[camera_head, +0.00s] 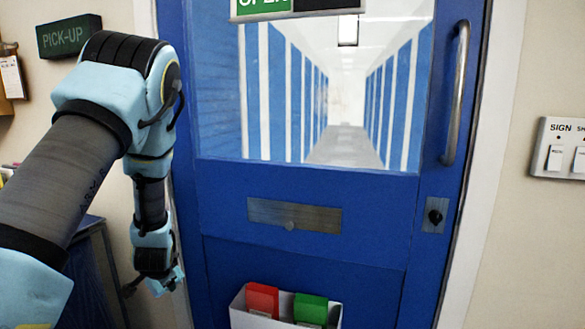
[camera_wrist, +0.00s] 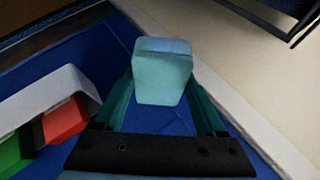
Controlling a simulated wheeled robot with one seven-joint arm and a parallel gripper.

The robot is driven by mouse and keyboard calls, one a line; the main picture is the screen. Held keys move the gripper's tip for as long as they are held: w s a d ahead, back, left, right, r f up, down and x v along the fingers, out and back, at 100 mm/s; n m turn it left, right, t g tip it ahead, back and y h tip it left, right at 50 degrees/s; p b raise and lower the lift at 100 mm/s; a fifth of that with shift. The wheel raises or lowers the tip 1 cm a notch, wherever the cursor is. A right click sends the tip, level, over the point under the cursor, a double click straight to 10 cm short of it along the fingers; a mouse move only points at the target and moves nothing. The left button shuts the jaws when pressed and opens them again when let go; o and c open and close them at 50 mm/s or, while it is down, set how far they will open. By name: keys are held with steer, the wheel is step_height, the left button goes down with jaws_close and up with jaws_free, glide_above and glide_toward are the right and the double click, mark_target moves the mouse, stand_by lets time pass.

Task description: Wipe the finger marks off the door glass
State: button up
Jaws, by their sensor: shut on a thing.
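The door glass (camera_head: 345,110) fills the upper part of the blue door (camera_head: 300,233) in the head view. A corridor with blue and white striped walls shows through it. I cannot make out finger marks at this size. My gripper hangs low at the left edge of the door in the head view, well below the glass and apart from it. In the wrist view my gripper (camera_wrist: 160,85) is shut on a pale teal block-like thing (camera_wrist: 162,75), which may be a sponge or folded cloth. Its fingers are on either side of it.
A white bin (camera_head: 238,310) with a red item (camera_head: 262,299) and a green item (camera_head: 311,308) is on the lower door. A long handle (camera_head: 457,95), a lock (camera_head: 435,216), a letter slot (camera_head: 293,214) and a hanging sign (camera_head: 295,6) are on the door. Wall switches (camera_head: 565,150) are at right.

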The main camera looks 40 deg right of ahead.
steer(key=s+d+r+m+t+h, duration=0.1)
steer(key=d+r+m+h, duration=0.4)
steer(key=d+r, duration=0.6)
steer(key=m+g+h+p, duration=0.3)
steer(key=m+g+h, duration=0.3)
steer(key=m+h, duration=0.65)
glide_toward(320, 107)
steer(key=s+r+m+y, duration=0.1)
steer(key=s+r+y, duration=0.1)
steer(key=s, duration=0.1)
steer(key=shift+w+d+f+p, duration=0.1)
steer(key=shift+w+d+p, duration=0.7)
steer(key=shift+d+p, duration=0.35)
steer(key=shift+w+d+f+p, duration=0.1)
steer(key=shift+w+d+p, duration=0.75)
steer(key=shift+p, duration=0.45)
steer(key=shift+s+d, duration=0.1)
steer(key=shift+w+d, duration=0.5)
steer(key=shift+d, duration=0.3)
steer(key=shift+s+b, duration=0.1)
steer(key=shift+b, duration=0.25)
